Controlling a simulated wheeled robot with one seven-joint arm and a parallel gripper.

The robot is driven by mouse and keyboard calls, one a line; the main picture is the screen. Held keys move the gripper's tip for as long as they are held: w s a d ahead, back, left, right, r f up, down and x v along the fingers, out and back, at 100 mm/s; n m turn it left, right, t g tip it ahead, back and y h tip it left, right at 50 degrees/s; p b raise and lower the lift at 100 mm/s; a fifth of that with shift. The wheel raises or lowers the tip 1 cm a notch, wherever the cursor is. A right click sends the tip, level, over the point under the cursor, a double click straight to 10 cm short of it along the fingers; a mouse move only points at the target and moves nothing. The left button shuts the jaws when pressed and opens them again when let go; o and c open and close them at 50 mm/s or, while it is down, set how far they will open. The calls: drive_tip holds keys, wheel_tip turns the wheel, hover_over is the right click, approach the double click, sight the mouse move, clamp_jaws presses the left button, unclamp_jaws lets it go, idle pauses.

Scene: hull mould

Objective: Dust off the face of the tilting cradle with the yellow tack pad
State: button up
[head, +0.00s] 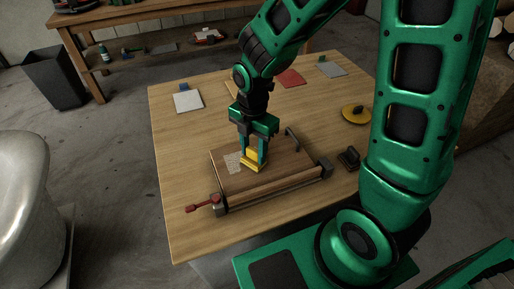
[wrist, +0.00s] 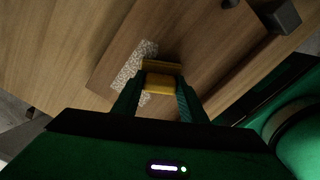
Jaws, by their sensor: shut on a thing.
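The tilting cradle (head: 283,172) stands on the near part of the table, its wooden face tilted, with a red-handled clamp or lever at its front left. My gripper (head: 254,152) is over the cradle's face, shut on the yellow tack pad (head: 254,161). The pad is down at the face; whether it touches is hard to tell. A pale speckled dust patch (head: 233,162) lies on the face just left of the pad. In the wrist view the yellow pad (wrist: 160,78) sits between my fingers, beside and partly over the speckled patch (wrist: 133,68).
A dark block (head: 349,158) and a yellow disc with a dark knob (head: 356,114) are right of the cradle. White (head: 187,101), red (head: 291,78) and grey (head: 330,68) sheets lie farther back. The table (head: 185,215) is clear at the left.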

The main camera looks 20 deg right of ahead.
drive_tip(key=shift+s+a, duration=0.1)
drive_tip(key=shift+a, duration=4)
drive_tip(key=shift+w, duration=2.1)
drive_tip(key=shift+d, duration=8.2)
wheel_tip(320, 180, up, 7)
